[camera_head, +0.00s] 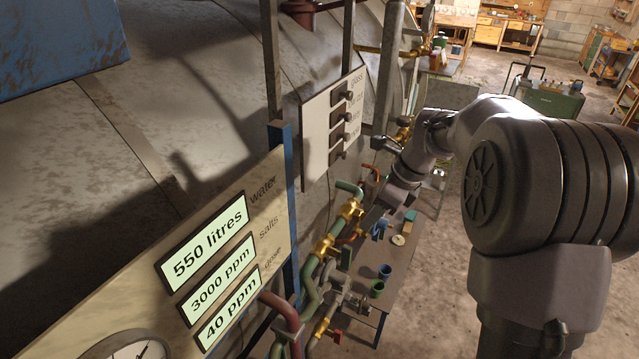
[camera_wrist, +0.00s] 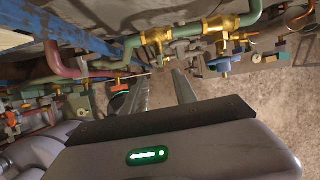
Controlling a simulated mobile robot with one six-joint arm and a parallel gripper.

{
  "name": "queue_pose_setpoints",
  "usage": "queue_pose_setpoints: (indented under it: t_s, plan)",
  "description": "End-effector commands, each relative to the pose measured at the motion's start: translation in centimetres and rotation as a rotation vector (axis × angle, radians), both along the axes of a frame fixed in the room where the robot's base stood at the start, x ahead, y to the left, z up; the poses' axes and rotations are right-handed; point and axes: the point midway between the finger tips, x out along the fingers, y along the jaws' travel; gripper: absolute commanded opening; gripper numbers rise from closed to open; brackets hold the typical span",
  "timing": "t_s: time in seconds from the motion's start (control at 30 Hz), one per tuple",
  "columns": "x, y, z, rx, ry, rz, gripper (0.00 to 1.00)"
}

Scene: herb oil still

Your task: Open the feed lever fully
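Several valves sit on the pipework beside the tank, and I cannot tell which handle is the feed lever. Brass valves (camera_head: 325,246) sit on a green pipe (camera_head: 309,275) in the head view. Brass valves (camera_wrist: 155,37) also show on the green pipe in the wrist view, with an orange-red handle (camera_wrist: 120,88) lower left and a blue handle (camera_wrist: 232,57) to the right. My gripper (camera_wrist: 162,76) is open in the wrist view, its two fingers apart with nothing visible between them. Its tips point toward the pipework. In the head view my arm largely hides the gripper.
A panel (camera_head: 226,235) reads 550 litres, 3000 ppm and 40 ppm. A white switch panel (camera_head: 333,122) stands behind it. Open floor lies to the right.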

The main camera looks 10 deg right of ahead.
Motion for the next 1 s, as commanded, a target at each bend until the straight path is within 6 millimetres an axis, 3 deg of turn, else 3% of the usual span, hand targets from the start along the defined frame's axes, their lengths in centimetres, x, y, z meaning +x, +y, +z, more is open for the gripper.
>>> queue_pose_setpoints:
  t_s: [0.17,0.4,0.6,0.8,1.0]
  plan:
    - [0.9,0.1,-2.4,0.018,0.022,-0.046,0.34]
    - [2.3,2.3,-9.1,0.016,0.022,-0.042,0.34]
    - [3.4,3.8,-13.6,0.015,0.021,-0.039,0.34]
    - [4.0,4.7,-16.2,0.015,0.020,-0.041,0.34]
    - [4.2,4.9,-16.8,0.015,0.019,-0.041,0.34]
